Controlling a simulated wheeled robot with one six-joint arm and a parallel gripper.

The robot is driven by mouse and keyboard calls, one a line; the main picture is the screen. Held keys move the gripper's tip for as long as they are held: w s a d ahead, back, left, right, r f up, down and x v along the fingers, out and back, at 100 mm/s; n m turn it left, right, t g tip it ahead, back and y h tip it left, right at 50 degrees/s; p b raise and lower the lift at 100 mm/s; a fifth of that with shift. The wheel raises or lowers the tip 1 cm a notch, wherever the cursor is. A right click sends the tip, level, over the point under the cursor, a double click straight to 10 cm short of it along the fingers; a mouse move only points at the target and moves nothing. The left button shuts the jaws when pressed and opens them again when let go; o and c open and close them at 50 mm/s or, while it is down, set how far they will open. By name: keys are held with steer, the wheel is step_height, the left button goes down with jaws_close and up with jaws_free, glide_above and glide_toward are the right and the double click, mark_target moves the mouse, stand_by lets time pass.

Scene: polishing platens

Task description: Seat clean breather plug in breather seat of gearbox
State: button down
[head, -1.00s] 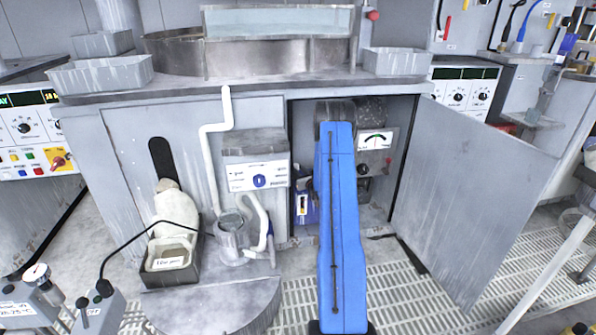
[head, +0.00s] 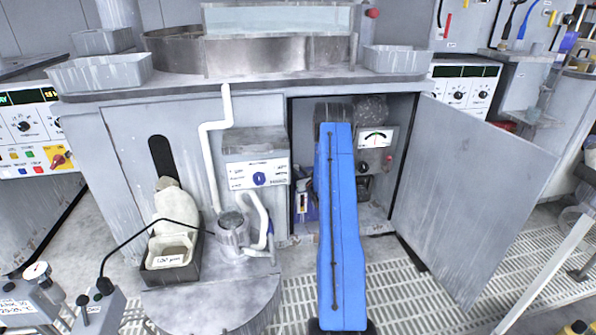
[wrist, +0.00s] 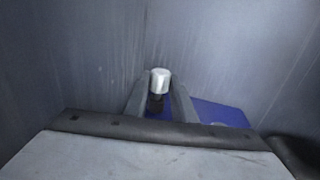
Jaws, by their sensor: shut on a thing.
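In the wrist view, my gripper (wrist: 158,103) is shut on the breather plug (wrist: 160,79), which has a silver cylindrical cap above a dark lower part. The plug stands roughly upright between the two grey fingers. The blue gearbox (wrist: 212,112) shows behind and to the right of the fingers, with a pale round spot on its top. The breather seat cannot be made out, and I cannot tell whether the plug touches the gearbox. In the head view, part of a blue body (head: 304,206) shows left of my arm in the open cabinet.
Grey cabinet walls (wrist: 70,60) stand close around the gripper. The cabinet door (head: 470,190) is open to the right. A grey control box (head: 256,160) and white hose stand left of the opening.

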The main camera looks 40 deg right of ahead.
steer(key=shift+f, duration=0.85)
steer(key=c, duration=1.4)
jaws_free()
steer(key=v, duration=1.7)
steer(key=shift+s, duration=0.2)
steer(key=shift+s+a, duration=0.1)
steer(key=shift+a, duration=0.05)
